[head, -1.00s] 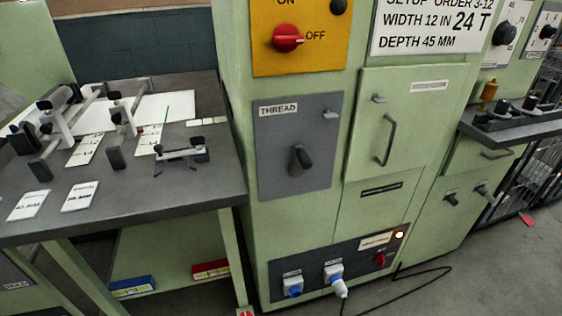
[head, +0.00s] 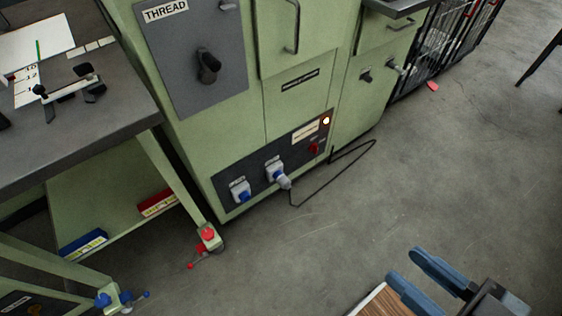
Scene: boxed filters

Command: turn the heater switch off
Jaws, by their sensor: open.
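The heater panel (head: 257,170) is a dark grey plate low on the front of the green machine in the head view. A small red switch (head: 314,148) sits near its right end, below a glowing lamp (head: 326,121). A pale label is beside the lamp, too small to read. My gripper (head: 405,272) is at the bottom right with two blue fingers. It is open and empty, over the floor, well apart from the panel.
Two sockets (head: 240,191) are on the panel's left; a plug (head: 283,181) in the right one trails a black cable (head: 338,172) onto the floor. A grey-topped table (head: 100,138) stands left. A brown wooden surface (head: 382,301) shows beside my gripper.

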